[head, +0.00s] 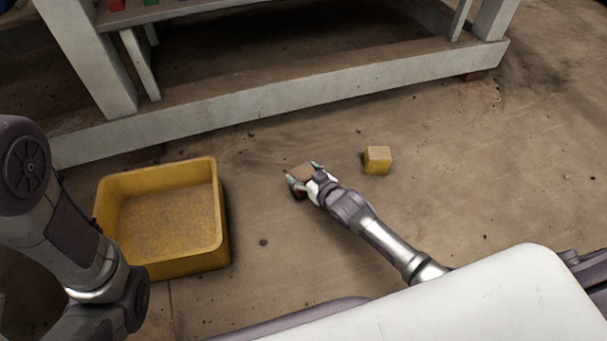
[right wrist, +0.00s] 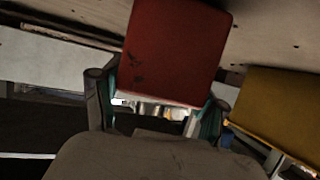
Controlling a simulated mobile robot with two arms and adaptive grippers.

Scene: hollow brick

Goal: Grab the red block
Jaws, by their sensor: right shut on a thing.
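The red block (right wrist: 172,45) fills the upper middle of the right wrist view, between the two fingers of my right gripper (right wrist: 158,108). In the head view the right gripper (head: 304,180) is low over the floor, shut on the block (head: 299,192), whose dark red side and brownish top show beside the fingers. I cannot tell whether the block touches the floor. My left arm comes in at the left edge, and its gripper is not clearly visible.
An empty yellow bin (head: 226,235) stands on the floor left of the right gripper. A small yellow block (head: 377,160) lies to the gripper's right. A pale workbench frame (head: 290,90) with small coloured blocks on top stands behind. The floor between bin and gripper is clear.

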